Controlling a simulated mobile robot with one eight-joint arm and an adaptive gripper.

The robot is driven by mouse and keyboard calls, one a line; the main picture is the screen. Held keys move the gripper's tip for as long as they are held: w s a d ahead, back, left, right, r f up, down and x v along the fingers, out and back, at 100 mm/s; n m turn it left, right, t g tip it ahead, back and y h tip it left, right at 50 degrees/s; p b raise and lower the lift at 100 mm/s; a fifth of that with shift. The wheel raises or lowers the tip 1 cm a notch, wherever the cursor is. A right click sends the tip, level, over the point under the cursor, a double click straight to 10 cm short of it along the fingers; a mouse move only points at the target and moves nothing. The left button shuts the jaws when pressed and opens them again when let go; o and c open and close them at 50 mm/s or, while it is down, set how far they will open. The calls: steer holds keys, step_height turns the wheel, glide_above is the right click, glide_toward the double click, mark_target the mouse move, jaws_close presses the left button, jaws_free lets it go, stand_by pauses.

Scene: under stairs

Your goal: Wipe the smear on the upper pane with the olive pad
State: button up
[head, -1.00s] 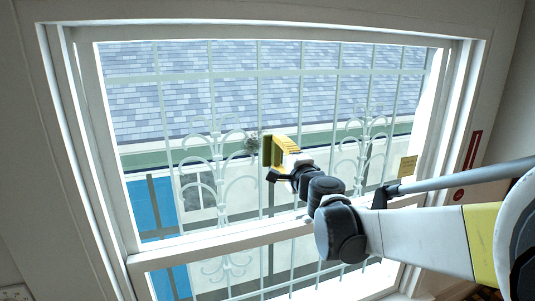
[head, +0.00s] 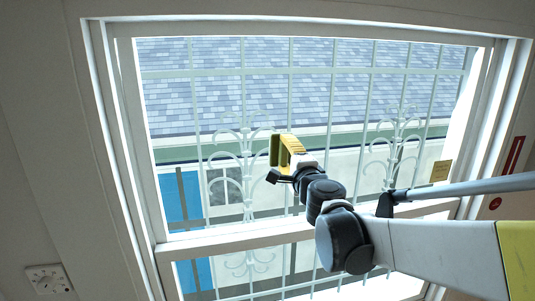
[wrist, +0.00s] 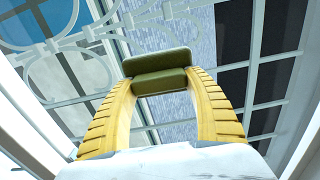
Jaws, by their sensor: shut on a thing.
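My gripper (head: 287,151) has yellow ribbed fingers and is shut on the olive pad (head: 274,150). In the wrist view, the pad (wrist: 157,72) sits across both fingertips. The pad is held in front of the upper pane (head: 350,105), at about mid-height of it. I cannot tell whether it touches the glass.
A white frame surrounds the window, with a cross rail (head: 235,238) below the upper pane. A pale scrolled grille (head: 245,165) stands behind the glass. A white dial plate (head: 47,280) is on the wall at lower left.

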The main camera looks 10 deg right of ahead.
mark_target(275, 143)
steer(key=a, duration=0.2)
steer(key=shift+a, duration=0.35)
steer(key=shift+r+p, duration=1.05)
steer(key=shift+r, duration=0.45)
steer(key=shift+d+f+b, duration=0.15)
steer(key=shift+d+b, duration=0.55)
steer(key=shift+d, duration=4.9)
steer(key=shift+a, duration=0.15)
steer(key=shift+a, duration=5.5)
steer(key=shift+s+d, duration=0.1)
steer(key=shift+s+p, duration=0.6)
steer(key=shift+s, duration=2.35)
